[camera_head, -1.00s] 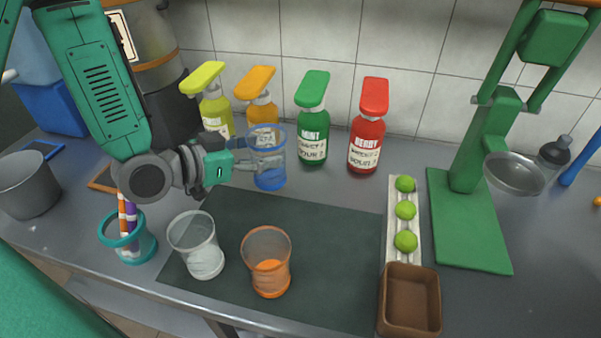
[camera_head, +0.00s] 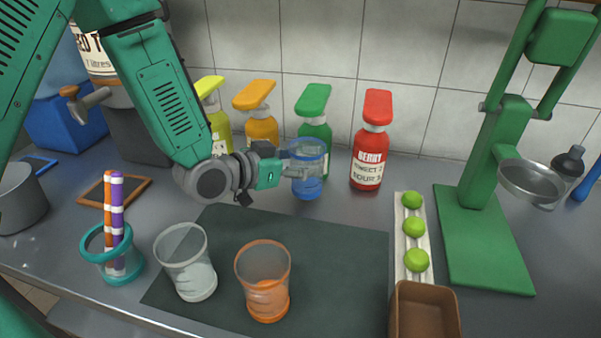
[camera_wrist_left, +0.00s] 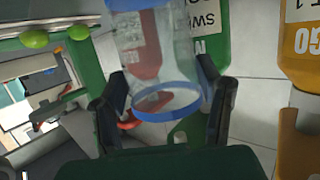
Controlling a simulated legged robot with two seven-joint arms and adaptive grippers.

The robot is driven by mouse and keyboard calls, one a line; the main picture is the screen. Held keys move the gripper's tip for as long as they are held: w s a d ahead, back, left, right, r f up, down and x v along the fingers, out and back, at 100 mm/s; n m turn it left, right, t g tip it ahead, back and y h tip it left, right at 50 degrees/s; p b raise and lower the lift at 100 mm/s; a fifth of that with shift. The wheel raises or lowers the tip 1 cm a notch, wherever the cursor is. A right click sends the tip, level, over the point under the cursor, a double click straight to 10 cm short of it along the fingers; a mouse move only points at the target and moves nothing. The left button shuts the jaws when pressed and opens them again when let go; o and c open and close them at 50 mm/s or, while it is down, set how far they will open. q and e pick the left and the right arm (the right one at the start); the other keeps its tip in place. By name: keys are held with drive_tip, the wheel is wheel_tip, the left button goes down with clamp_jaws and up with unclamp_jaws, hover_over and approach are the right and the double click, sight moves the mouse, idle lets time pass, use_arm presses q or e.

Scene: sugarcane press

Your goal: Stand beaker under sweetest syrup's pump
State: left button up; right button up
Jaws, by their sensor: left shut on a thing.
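My left gripper (camera_head: 296,168) is shut on the blue-rimmed clear beaker (camera_head: 308,182), upright in front of the green bottle. The beaker also shows between the fingers in the left wrist view (camera_wrist_left: 165,75). Four-colour pump bottles line the wall: yellow-green (camera_head: 219,132), orange (camera_head: 262,132), green (camera_head: 314,134) and red (camera_head: 368,158). The red label reads BERRY, with a sweet line that looks like 2. The green label is mostly hidden by the beaker. In the left wrist view, the orange label (camera_wrist_left: 305,40) is upside down and partly cut off. My right gripper is not in view.
A clear beaker (camera_head: 190,272) and an orange-rimmed beaker (camera_head: 265,285) stand on the dark mat (camera_head: 340,245). A teal-rimmed cup (camera_head: 116,262) holds striped sticks. Right are limes on a white rack (camera_head: 405,240), a brown box (camera_head: 422,312) and a green press (camera_head: 485,235).

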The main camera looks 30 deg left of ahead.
use_arm(q)
wheel_tip(320, 180, down, 3)
drive_tip(key=shift+a+r, duration=0.1)
drive_tip(key=shift+r, duration=0.1)
drive_tip(key=o, duration=1.4)
drive_tip(key=shift+r, duration=0.1)
drive_tip(key=p+v, duration=0.4)
drive_tip(key=v, duration=0.8)
drive_tip(key=shift+p, duration=0.35)
